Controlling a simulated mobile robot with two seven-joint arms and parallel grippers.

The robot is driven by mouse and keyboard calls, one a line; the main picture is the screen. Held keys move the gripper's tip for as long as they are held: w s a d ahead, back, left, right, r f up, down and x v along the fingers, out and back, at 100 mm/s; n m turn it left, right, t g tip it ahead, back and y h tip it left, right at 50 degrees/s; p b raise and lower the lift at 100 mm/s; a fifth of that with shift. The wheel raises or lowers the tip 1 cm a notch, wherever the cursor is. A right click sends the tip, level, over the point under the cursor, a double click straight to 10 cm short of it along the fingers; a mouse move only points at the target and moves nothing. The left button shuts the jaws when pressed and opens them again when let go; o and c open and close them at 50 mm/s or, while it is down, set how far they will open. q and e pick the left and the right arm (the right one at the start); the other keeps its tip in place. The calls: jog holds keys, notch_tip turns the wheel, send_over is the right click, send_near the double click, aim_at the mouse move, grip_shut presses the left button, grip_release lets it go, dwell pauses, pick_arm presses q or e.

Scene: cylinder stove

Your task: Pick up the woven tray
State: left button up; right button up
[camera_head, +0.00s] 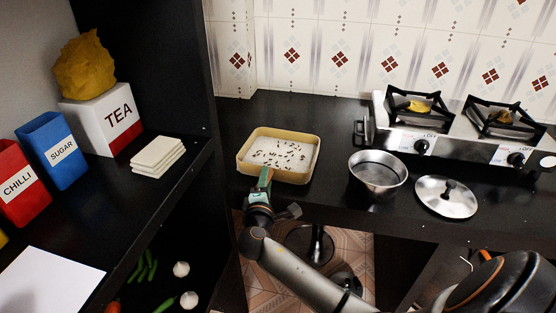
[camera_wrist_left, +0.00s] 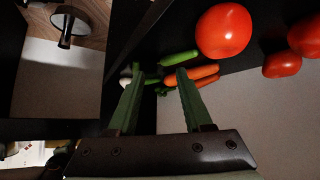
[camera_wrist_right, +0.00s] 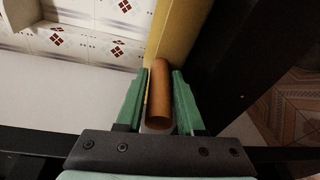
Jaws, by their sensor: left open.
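The woven tray (camera_head: 243,165) is a shallow yellow tray with a pale inside dotted with dark specks. It sits on the black counter near its front edge. My right gripper (camera_head: 264,182) is at the tray's near side. In the right wrist view, the right gripper (camera_wrist_right: 160,90) has its fingers close on both sides of a brown, rounded handle (camera_wrist_right: 159,95) by the tray's yellow wall (camera_wrist_right: 180,35). My left gripper (camera_wrist_left: 158,80) is open and empty in the left wrist view, above vegetables, and does not show in the head view.
A metal pot (camera_head: 377,175), a lid (camera_head: 446,197) and a gas stove (camera_head: 450,130) stand right of the tray. Left are a tea box (camera_head: 103,120), sugar and chilli canisters and white coasters (camera_head: 158,156). A tomato (camera_wrist_left: 223,32) and carrots lie near my left gripper.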

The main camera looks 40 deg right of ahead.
grip_shut()
dwell(1.0)
jog(key=shift+r, duration=0.1)
